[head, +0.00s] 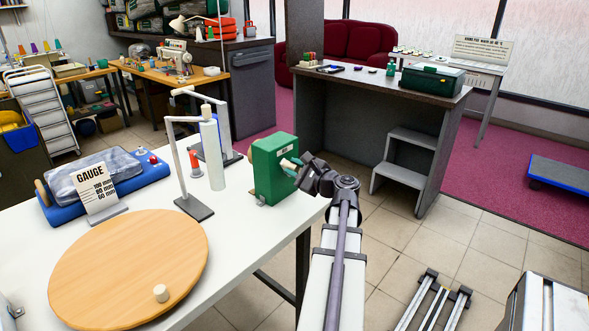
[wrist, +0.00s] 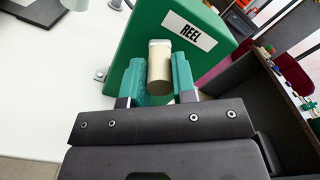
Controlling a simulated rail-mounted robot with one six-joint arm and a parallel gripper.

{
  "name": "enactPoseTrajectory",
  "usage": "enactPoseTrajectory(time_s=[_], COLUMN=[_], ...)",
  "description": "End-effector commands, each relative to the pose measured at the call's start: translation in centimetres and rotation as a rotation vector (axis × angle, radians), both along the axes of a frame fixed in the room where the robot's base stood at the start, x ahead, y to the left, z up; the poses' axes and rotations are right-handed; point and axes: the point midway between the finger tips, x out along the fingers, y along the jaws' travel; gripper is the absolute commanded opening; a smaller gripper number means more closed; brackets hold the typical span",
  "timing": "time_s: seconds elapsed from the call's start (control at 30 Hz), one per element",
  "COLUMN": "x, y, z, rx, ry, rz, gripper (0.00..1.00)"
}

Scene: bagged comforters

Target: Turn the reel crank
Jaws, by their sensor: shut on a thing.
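The green reel box (head: 272,168) stands near the right edge of the white table. In the wrist view its green face (wrist: 150,25) carries a white label reading REEL. The cream crank handle (wrist: 159,72) sticks out from that face, and it also shows in the head view (head: 288,163). My gripper (wrist: 160,82) is at the box's right side in the head view (head: 292,167). Its two green fingers stand on either side of the handle and are shut on it. The crank's arm behind the handle is mostly hidden.
A white roll on a stand (head: 212,150) stands left of the reel. A round wooden board (head: 130,265) with a small peg lies at the table's front. A GAUGE card (head: 97,190) and a blue tray with a bagged item (head: 105,180) are farther left. A dark counter (head: 375,110) stands behind.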

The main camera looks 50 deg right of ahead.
Motion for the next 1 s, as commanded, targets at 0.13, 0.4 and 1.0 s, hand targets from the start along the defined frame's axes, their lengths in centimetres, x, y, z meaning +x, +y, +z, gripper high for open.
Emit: enactPoseTrajectory(time_s=[0.13, 0.4, 1.0], x=[0.0, 0.0, -9.2], y=[-0.1, 0.0, 0.7], z=[0.0, 0.0, 0.0], rx=[-0.001, -0.001, -0.001], ry=[0.001, 0.000, 0.000], rz=[-0.002, -0.001, -0.004], gripper=[0.33, 0.51, 0.51])
